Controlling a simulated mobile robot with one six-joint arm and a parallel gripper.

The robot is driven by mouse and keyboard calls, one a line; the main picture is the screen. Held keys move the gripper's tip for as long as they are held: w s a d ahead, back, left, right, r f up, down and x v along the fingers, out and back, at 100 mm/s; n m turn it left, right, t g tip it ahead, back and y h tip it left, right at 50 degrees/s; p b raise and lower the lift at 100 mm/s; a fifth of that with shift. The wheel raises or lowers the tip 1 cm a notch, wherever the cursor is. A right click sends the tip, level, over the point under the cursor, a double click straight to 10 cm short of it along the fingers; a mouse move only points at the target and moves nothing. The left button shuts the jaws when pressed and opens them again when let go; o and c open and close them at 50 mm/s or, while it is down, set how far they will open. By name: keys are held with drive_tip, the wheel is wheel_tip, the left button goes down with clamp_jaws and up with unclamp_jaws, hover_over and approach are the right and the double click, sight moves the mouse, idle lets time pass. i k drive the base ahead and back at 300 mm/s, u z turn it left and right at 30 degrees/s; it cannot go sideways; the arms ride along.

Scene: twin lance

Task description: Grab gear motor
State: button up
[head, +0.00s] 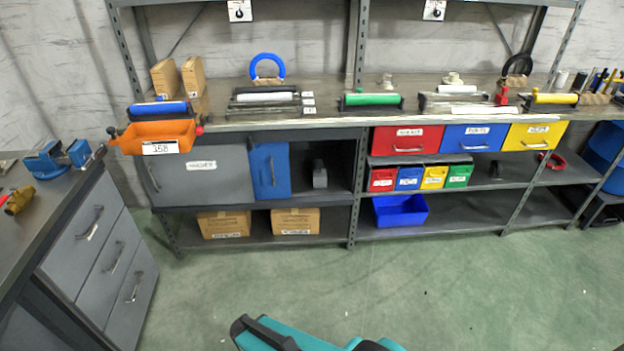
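I cannot make out for certain which object is the gear motor. A small yellow part with a dark end (18,200) lies on the left workbench, close to the left picture edge; it could be a gear motor, but it is too small to be sure. A small grey block-like object (319,174) stands on the middle shelf, right of the blue door; its kind is unclear too. Teal and black parts of my own arm show at the bottom middle, far from both. My gripper's fingers do not show.
A blue vise (60,158) is on the left workbench (40,215), above grey drawers. An orange bin (155,138), several coloured drawers, small bins and an empty-looking blue bin (400,210) fill the shelving. Cardboard boxes (224,223) sit low. The green floor (420,290) is clear.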

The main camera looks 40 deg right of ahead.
sight(318, 174)
drive_tip(key=z, duration=0.2)
drive_tip(key=i, duration=0.85)
drive_tip(key=u, duration=0.05)
